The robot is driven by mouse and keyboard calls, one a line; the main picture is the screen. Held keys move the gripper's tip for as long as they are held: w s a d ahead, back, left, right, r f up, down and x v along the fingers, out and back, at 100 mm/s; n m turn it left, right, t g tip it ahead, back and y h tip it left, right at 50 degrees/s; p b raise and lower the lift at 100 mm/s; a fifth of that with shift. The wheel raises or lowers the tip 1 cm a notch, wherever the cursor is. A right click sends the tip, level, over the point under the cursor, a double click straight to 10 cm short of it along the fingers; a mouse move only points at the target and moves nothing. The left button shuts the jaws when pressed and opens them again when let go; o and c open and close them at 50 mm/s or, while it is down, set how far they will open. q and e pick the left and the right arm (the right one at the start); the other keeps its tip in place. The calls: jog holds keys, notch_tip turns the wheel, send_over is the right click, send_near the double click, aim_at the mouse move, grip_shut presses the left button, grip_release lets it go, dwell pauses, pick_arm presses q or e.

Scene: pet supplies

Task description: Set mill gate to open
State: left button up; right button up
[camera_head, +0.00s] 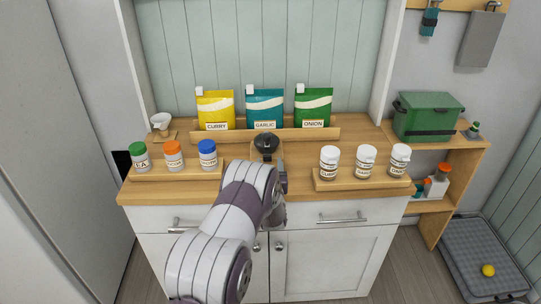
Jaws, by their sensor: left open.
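A mill with a black, rounded top (265,142) stands near the middle of the wooden counter. Some pale wood shows just under its top. My left arm reaches up from the bottom of the view and covers the mill's lower front. My left gripper (280,178) is open, close in front of the mill and seen mostly from behind. I cannot tell whether it touches the mill. The gate is hidden or too small to make out, so its setting cannot be told. My right gripper is not in view.
A left rack (150,177) holds jars with green, orange and blue lids. A right rack (340,185) holds three white-lidded jars. Behind, a wooden ledge (225,135) carries yellow, teal and green pouches. A white scoop-like item (161,122) stands at left. A green box (425,113) sits on the right shelf.

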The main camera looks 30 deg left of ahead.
aim_at(268, 159)
pick_arm(q)
jog(key=shift+w+a+r, duration=0.2)
jog(key=shift+w+a, duration=0.85)
jog(key=shift+a, duration=0.1)
jog(key=shift+w+f, duration=0.1)
jog(key=shift+w, duration=0.3)
